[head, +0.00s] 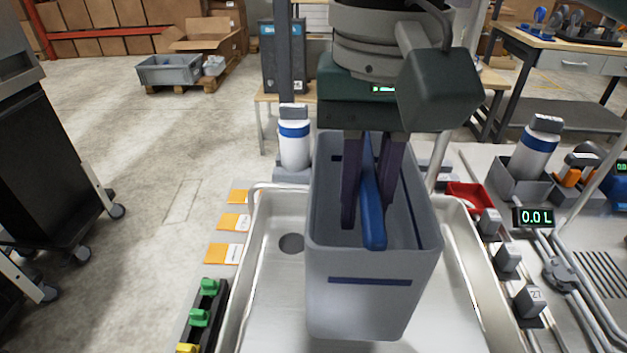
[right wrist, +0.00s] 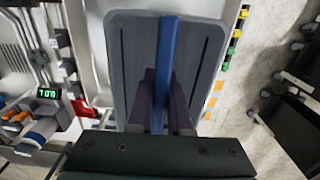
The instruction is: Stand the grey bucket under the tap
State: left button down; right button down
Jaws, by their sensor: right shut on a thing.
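The grey bucket (head: 350,310) is upright over the pale metal basin (head: 258,300), with a blue handle bar (head: 375,235) across its open top. My right gripper (head: 368,212) points down with its dark fingers shut on that handle. The right wrist view looks down on the bucket (right wrist: 130,60) and the blue handle (right wrist: 166,50) between the fingers (right wrist: 163,105). I cannot tell whether the bucket's base touches the basin floor. The tap's outlet is not clearly seen; my arm and the bucket hide the area behind. My left gripper is not in view.
White bottles with blue bands stand behind left (head: 294,145) and at right (head: 535,145). A red tray (head: 465,193) and a display reading 0.0 L (head: 533,217) are right of the basin. Orange-and-white cards (head: 230,222) and green knobs (head: 199,318) line its left. Bare basin floor shows left of the bucket.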

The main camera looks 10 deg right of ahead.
aim_at(372, 174)
jog(key=f, duration=0.7)
jog(key=shift+s+f, duration=0.2)
jog(key=shift+f, duration=0.2)
jog(key=shift+f, duration=0.15)
jog(key=c, duration=0.8)
grip_release()
jog(key=shift+d, duration=0.1)
jog(key=shift+c, duration=0.2)
notch_tip(372, 174, up, 12)
jog(key=shift+r, duration=0.2)
